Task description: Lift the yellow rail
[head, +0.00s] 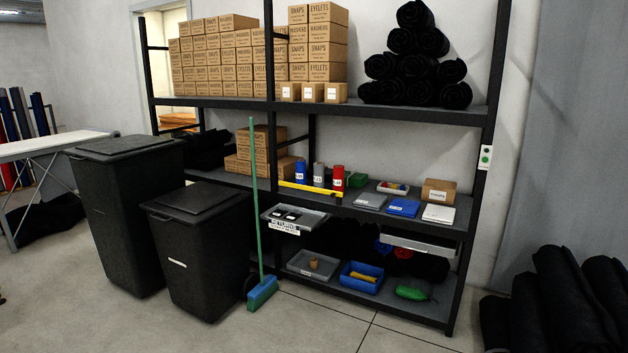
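The yellow rail (308,189) is a thin yellow bar along the front edge of the middle shelf, left of its centre. It slopes slightly down to the right in the picture. Blue, grey and red cylinders stand just behind it. A grey tray (296,221) with small dark items and a white label is below it. I cannot tell from here how the rail is held. Neither of my grippers is in view.
A green-handled broom (254,200) stands upright left of the rail. Two black bins (200,245) (125,215) stand on the floor at left. Black rolls (555,305) lie at lower right. Floor in front is clear.

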